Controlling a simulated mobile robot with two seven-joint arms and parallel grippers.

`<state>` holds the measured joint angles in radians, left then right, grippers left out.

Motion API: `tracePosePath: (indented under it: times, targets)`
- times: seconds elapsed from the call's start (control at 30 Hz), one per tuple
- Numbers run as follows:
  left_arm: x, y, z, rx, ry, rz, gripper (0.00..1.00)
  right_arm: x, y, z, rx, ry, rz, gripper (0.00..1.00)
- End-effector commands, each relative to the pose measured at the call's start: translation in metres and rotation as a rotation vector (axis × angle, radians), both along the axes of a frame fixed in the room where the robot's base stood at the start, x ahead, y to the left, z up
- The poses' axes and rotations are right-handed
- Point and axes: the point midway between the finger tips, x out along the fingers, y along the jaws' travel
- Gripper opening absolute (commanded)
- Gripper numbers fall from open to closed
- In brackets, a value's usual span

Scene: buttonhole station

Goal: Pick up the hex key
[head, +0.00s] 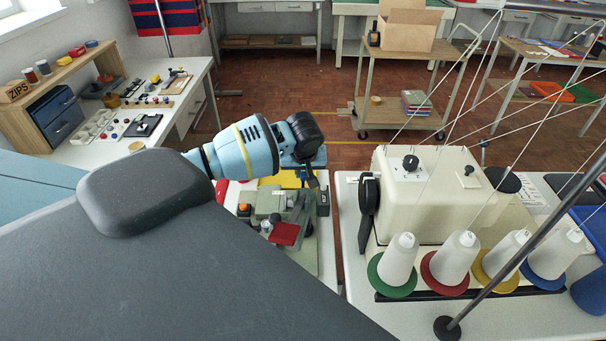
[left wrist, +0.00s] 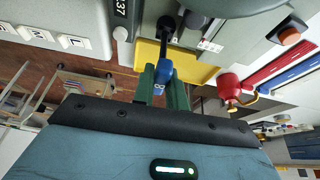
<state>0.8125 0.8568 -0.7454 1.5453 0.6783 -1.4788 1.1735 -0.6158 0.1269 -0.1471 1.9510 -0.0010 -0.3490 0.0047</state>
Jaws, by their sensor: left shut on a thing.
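My left gripper (left wrist: 162,78) shows in the left wrist view with its two green fingers closed around a small blue piece (left wrist: 164,71), which looks like the hex key's grip. A dark shaft (left wrist: 171,42) runs up from it toward the machine. A yellow surface (left wrist: 203,70) lies right behind the fingers. I cannot tell whether the key touches it. In the head view my left gripper (head: 312,180) is over the buttonhole machine (head: 268,204), and the key is too small or hidden to make out there. My right gripper is not in view.
A cream machine (head: 430,190) with several thread cones (head: 398,262) stands on the table to the right, with threads and a slanted metal pole (head: 530,240). A red oil can (left wrist: 228,86) is close right of my fingers in the left wrist view. A cart (head: 400,90) stands behind.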

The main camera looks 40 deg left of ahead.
Motion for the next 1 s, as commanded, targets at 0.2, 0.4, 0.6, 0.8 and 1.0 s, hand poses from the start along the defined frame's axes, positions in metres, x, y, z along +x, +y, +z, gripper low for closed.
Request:
tracePosePath:
  times: [0.2, 0.4, 0.6, 0.8, 1.0]
  targets:
    - [0.001, 0.0, 0.023, 0.0, -0.004, -0.001, 0.0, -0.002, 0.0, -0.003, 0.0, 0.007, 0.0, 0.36]
    - [0.001, 0.0, 0.063, -0.001, -0.007, 0.0, 0.0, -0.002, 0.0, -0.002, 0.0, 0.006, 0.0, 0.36]
    - [0.001, 0.0, 0.091, 0.0, -0.003, -0.001, 0.0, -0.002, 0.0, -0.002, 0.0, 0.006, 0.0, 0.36]
    - [0.0, 0.0, 0.1, 0.0, -0.001, 0.0, 0.0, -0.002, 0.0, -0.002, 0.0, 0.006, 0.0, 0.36]
    - [0.001, 0.0, 0.106, -0.001, -0.004, 0.0, 0.0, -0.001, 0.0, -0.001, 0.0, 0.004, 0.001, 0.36]
